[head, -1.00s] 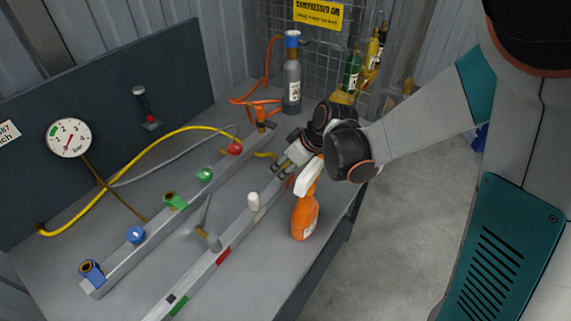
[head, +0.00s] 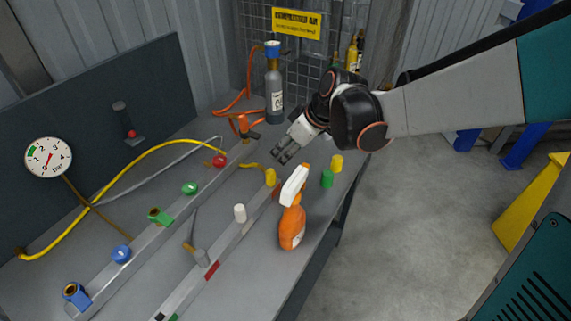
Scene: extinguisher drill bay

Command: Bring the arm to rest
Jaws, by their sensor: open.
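My gripper (head: 284,154) is open and empty above the grey bench, near its far right part. Its fingers point down and left, just above and behind a small yellow cap (head: 270,177) on the near rail. I cannot tell the exact gap to the cap. My arm reaches in from the right, and its black wrist hides part of the bench's far right corner. An orange spray bottle with a white head (head: 292,225) stands upright in front of my gripper, apart from it.
Green (head: 327,178) and yellow (head: 337,163) pieces stand near the bench's right edge. A grey cylinder (head: 274,90) stands at the back. A pressure gauge (head: 48,157), yellow hose (head: 110,165) and fittings rail (head: 150,230) are left.

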